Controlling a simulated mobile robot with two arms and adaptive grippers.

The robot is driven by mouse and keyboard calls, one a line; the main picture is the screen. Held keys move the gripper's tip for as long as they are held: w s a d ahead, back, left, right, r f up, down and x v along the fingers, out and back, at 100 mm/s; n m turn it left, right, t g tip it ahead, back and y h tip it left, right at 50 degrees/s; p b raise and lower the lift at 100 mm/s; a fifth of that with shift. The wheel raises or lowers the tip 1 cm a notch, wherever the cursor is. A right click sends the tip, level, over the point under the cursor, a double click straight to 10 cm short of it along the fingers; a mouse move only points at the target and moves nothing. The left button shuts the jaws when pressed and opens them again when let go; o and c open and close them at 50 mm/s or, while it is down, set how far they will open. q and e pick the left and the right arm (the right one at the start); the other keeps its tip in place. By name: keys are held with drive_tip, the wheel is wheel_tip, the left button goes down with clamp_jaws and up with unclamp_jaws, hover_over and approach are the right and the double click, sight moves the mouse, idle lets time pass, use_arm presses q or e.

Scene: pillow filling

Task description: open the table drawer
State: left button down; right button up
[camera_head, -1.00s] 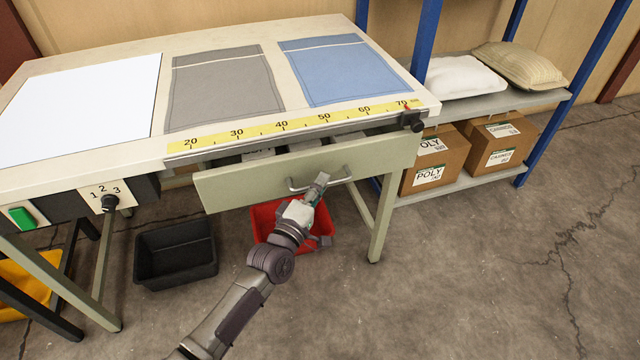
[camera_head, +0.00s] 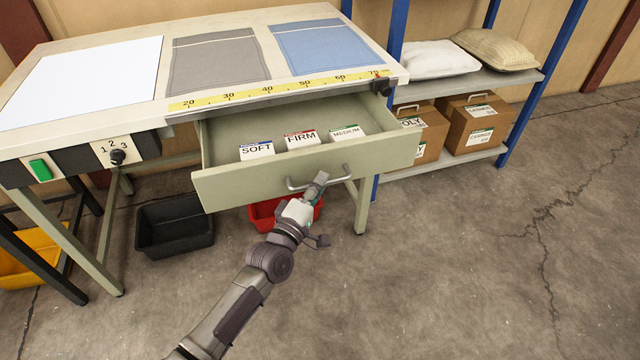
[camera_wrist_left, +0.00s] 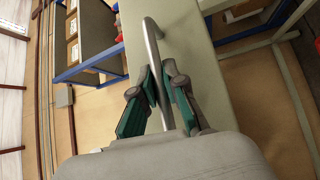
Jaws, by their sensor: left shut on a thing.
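The table drawer (camera_head: 240,190) is pulled well out from under the tabletop. Inside it stand cards reading SOFT (camera_head: 257,150), FIRM (camera_head: 302,139) and MEDIUM (camera_head: 346,133). My left gripper (camera_head: 319,184) is shut on the metal drawer handle (camera_head: 294,186) at the drawer's front. In the left wrist view the green-padded fingers of the left gripper (camera_wrist_left: 159,98) close around the handle bar (camera_wrist_left: 152,42). My right gripper is in neither view.
A black bin (camera_head: 175,240) and a red bin (camera_head: 268,218) sit on the floor below the drawer. A grey cloth (camera_head: 220,70) and a blue cloth (camera_head: 318,47) lie on the table (camera_head: 100,45). A shelf (camera_head: 500,78) with pillows and boxes stands at right. The floor in front is clear.

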use_arm(q)
drive_tip(key=c, duration=1.2)
unclamp_jaws()
drive_tip(key=shift+s+a+f, duration=0.15)
drive_tip(key=shift+s, duration=0.1)
drive_tip(key=v, duration=1.1)
drive_tip(key=shift+s+a, duration=0.1)
drive_tip(key=shift+s, duration=0.05)
